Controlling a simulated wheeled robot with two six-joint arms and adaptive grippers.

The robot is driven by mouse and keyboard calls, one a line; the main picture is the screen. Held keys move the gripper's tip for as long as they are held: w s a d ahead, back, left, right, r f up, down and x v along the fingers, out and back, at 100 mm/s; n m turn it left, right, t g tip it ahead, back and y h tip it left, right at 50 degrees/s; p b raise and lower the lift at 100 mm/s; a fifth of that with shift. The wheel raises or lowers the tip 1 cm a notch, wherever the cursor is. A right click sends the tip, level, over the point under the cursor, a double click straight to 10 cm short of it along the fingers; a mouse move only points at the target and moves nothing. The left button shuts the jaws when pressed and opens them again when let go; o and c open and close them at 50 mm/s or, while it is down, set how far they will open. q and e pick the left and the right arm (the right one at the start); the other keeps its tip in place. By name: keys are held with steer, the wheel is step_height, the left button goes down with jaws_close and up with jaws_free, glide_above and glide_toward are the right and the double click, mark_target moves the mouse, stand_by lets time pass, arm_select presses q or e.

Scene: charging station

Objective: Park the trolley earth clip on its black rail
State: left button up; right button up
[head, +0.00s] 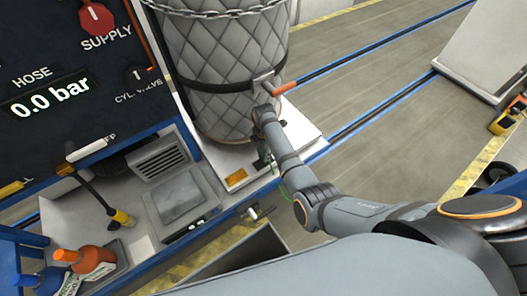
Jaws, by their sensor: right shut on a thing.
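My right arm comes in from the right and reaches to the foot of the quilted grey cylinder. My right gripper (263,162) is small, dark and partly hidden by its own wrist, low over the white trolley deck (306,130). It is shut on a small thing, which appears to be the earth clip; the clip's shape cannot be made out. A thin green cable (275,190) runs down from beside the gripper past the deck's edge. I cannot pick out the black rail with certainty. My left gripper is not in view.
The quilted cylinder (225,65) stands close behind the gripper, with a chain around its top. The floor at right is mostly clear.

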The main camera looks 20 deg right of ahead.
steer(key=shift+f+b, duration=0.6)
steer(key=shift+f, duration=0.5)
steer(key=o, duration=1.3)
steer(key=shift+c, duration=0.2)
steer(key=shift+r, duration=0.1)
step_height(320, 180, up, 12)
steer(key=shift+s+f, duration=0.1)
